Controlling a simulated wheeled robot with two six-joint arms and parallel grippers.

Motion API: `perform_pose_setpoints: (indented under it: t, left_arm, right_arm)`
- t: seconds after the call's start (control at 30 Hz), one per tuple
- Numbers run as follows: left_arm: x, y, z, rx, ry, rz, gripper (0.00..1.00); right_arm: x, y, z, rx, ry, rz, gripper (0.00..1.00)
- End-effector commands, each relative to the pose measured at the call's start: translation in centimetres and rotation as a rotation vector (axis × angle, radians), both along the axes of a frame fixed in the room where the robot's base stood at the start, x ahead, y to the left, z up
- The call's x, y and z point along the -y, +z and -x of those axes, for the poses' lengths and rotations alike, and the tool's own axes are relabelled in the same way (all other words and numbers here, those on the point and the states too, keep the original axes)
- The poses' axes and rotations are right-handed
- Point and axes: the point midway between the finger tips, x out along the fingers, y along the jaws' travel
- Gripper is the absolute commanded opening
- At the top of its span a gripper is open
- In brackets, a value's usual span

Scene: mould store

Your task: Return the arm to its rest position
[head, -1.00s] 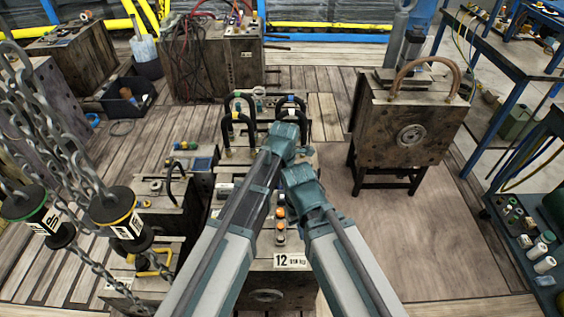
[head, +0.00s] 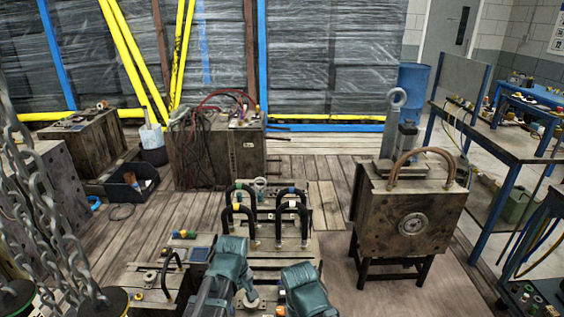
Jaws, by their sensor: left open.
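My left arm comes up from the bottom edge, with a teal joint in the lower middle of the head view. My left gripper (head: 248,296) is low in the picture, partly hidden by that joint, over the near mould block; its jaws are open and I see nothing held. A teal block of my right arm shows just to the right at the bottom edge. My right gripper does not show. The mould block (head: 315,217) with several black hose loops stands just beyond my arms.
A mould with a copper-coloured hose loop (head: 411,205) stands on a dark stand at right. Hanging chains (head: 45,215) are close at left. A blue-framed table (head: 490,130) is at far right. Open wooden floor (head: 325,165) lies behind the middle mould.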

Motion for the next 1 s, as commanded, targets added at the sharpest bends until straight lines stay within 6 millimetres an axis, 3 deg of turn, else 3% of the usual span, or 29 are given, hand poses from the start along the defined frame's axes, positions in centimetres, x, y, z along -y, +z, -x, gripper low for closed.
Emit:
perform_pose_setpoints:
  t: [0.2,0.57,1.0]
  left_arm:
    - [-2.8,0.0,2.3,0.003,-0.346,-0.019,0.69]
    - [-5.3,0.0,4.5,0.008,-0.715,-0.041,0.69]
    - [3.0,7.1,8.2,-0.094,-0.956,-0.085,0.69]
  right_arm:
    - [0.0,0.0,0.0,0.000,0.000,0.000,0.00]
    - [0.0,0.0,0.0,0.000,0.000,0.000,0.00]
    - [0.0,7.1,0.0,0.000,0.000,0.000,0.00]
